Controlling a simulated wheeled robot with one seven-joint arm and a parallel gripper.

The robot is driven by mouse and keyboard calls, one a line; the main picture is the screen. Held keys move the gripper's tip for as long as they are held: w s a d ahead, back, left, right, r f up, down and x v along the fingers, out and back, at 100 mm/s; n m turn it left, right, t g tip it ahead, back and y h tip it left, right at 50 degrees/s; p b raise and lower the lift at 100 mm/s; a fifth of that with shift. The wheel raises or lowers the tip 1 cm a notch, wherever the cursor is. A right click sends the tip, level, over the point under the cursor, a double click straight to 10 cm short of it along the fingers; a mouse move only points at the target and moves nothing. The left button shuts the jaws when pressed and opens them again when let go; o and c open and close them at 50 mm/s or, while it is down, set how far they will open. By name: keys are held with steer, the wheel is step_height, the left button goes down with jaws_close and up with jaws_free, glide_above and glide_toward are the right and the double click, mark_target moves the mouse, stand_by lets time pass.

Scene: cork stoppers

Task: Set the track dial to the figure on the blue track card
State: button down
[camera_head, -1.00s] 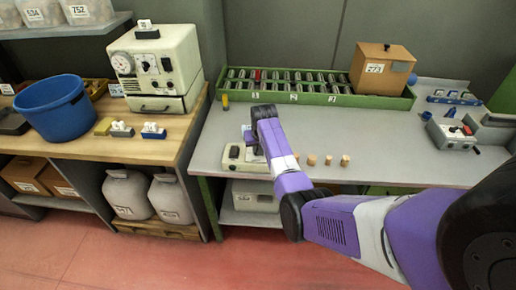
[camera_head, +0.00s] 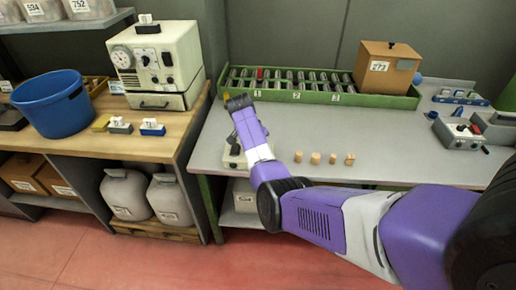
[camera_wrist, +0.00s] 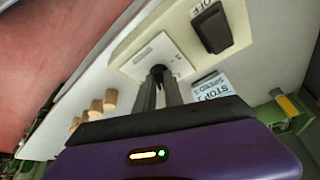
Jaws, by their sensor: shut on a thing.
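My gripper (camera_wrist: 166,82) is shut on a small dark part, apparently a knob, on the pale plate of a cream control box (camera_wrist: 130,67) in the wrist view. The fingers cover most of that part, so any pointer or scale is hidden. A black rocker switch (camera_wrist: 211,28) marked OFF sits beside it. In the head view the cream box (camera_head: 229,158) is partly hidden by my arm. On the left wooden bench a white card stands in a blue holder (camera_head: 153,132), and another in a grey holder (camera_head: 121,129); their figures are too small to read.
A label marked STOP and SPEED (camera_wrist: 211,87) lies beside the box. Several corks (camera_head: 315,158) stand on the grey bench to the right. A green rack (camera_head: 300,95) runs along the back. A white machine with dials (camera_head: 155,60) stands on the left bench.

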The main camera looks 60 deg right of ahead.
steer(key=shift+m, duration=0.3)
steer(key=c, duration=1.4)
jaws_free()
steer(key=shift+c, duration=0.2)
steer(key=b+v, duration=0.1)
steer(key=v, duration=0.6)
steer(key=shift+r, duration=0.45)
steer(key=shift+w+a, duration=0.1)
steer(key=shift+w, duration=0.05)
